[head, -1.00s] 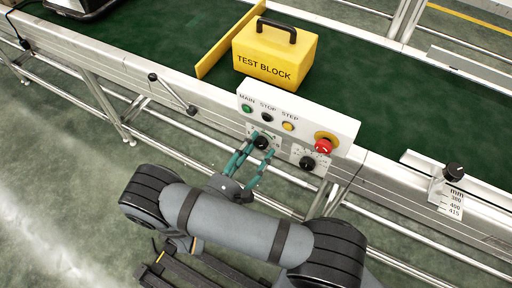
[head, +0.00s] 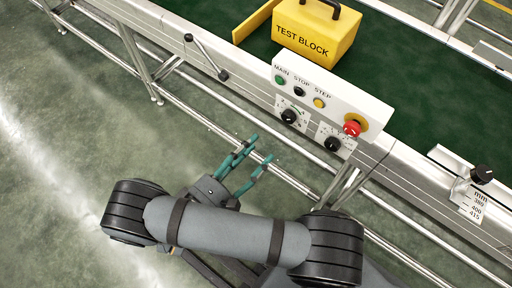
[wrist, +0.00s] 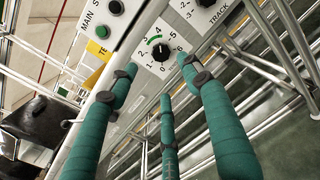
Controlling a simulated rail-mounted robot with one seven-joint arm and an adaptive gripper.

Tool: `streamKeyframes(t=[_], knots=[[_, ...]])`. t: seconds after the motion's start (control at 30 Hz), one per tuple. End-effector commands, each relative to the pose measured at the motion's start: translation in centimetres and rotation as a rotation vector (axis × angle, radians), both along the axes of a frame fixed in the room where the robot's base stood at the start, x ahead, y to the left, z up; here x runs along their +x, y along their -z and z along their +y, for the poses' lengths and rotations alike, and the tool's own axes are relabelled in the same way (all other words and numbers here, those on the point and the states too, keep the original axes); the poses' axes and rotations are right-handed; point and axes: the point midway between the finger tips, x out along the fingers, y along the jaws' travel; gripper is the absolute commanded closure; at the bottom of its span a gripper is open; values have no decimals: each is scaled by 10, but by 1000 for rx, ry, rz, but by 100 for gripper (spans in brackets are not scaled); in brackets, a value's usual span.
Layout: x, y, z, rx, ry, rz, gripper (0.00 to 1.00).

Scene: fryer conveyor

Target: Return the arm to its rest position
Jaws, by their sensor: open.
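My gripper (head: 262,148) has green fingers that stand apart with nothing between them. In the head view it is in front of the conveyor's control panel (head: 352,104), below and left of the left black knob (head: 289,116), and apart from it. In the wrist view the spread green fingers point toward the dial with that knob (wrist: 161,52), with a visible gap. The knob's scale shows numbers and a green arc. My arm is folded low across the front of the head view.
A yellow test block (head: 317,34) sits on the green conveyor belt (head: 405,70). The panel carries buttons and a red stop knob (head: 352,128). A lever (head: 207,57) projects from the conveyor's side at left. Metal rails (head: 185,115) run below. Floor at left is clear.

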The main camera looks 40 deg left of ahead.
Motion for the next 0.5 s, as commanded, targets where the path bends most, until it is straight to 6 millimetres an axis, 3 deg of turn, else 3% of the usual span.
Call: streamKeyframes(t=[0.27,0.5], knots=[[11,0,-1,-1,3,0,51],[54,0,-3,-3,4,1,51]])
